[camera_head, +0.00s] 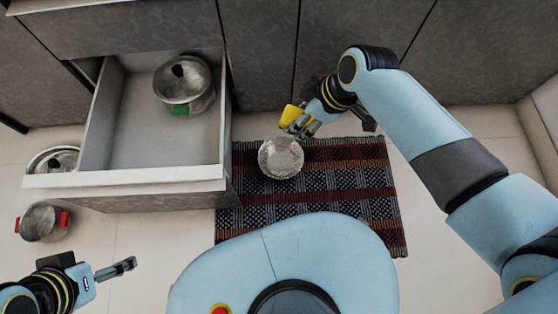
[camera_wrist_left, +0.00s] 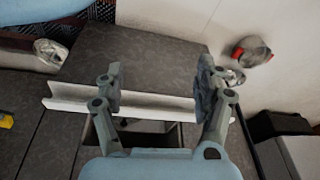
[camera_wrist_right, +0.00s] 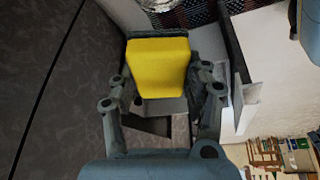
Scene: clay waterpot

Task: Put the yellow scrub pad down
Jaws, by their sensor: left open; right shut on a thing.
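The yellow scrub pad (camera_head: 291,115) is held in my right gripper (camera_head: 302,123), in the air by the grey cabinet fronts. In the right wrist view the pad (camera_wrist_right: 158,65) sits between the two fingers of my right gripper (camera_wrist_right: 168,90). Just below it in the head view is a round silvery metal item (camera_head: 281,158) over the patterned rug. My left gripper (camera_head: 124,268) is open and empty at the lower left. Its spread fingers show in the left wrist view (camera_wrist_left: 160,82).
An open drawer (camera_head: 190,173) holds a lidded metal pot (camera_head: 183,82) with a green handle. A metal pot with red handles (camera_head: 43,223) stands on the floor left. The striped rug (camera_head: 350,190) has bare room right of the metal item.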

